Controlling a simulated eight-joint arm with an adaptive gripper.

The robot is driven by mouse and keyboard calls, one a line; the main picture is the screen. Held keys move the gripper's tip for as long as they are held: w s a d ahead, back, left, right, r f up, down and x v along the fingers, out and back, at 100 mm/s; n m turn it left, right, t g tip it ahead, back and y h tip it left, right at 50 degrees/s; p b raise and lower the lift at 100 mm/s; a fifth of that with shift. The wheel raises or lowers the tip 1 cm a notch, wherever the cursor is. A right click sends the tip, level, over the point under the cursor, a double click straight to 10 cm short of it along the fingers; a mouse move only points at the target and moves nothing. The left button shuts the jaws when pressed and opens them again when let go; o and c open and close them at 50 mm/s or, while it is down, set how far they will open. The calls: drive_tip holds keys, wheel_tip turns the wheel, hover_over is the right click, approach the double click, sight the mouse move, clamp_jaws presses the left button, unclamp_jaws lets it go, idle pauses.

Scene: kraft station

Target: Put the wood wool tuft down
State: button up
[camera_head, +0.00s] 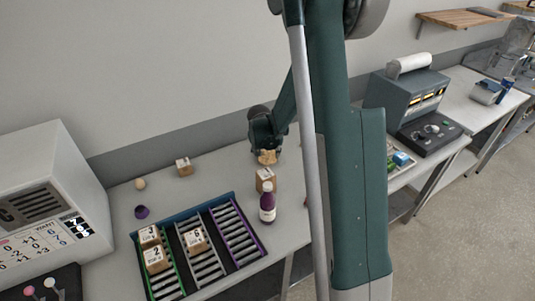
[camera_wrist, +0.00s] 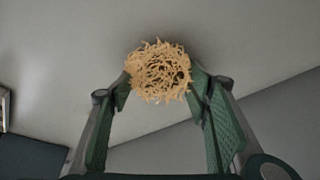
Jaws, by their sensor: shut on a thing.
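The wood wool tuft (camera_wrist: 159,71) is a pale tan, shaggy ball held between the two green fingers of my gripper (camera_wrist: 160,82) in the wrist view. In the head view the tuft (camera_head: 268,157) shows below my gripper (camera_head: 266,150), over the back right part of the white table. My gripper is shut on the tuft. A small cardboard box (camera_head: 265,180) is just below and in front of it. I cannot tell from these frames how high the tuft is above the table.
A purple bottle (camera_head: 267,204) stands beside the box. A rack (camera_head: 212,267) with green, grey and purple lanes holds several boxes. A small box (camera_head: 183,167), a pale ball (camera_head: 140,184) and a purple cup (camera_head: 142,212) are at the back left. Table between them and my gripper is clear.

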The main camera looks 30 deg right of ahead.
drive_tip(key=shift+f, duration=0.1)
drive_tip(key=o, duration=0.9)
drive_tip(key=shift+p+v, duration=0.35)
drive_tip(key=shift+v, duration=5.65)
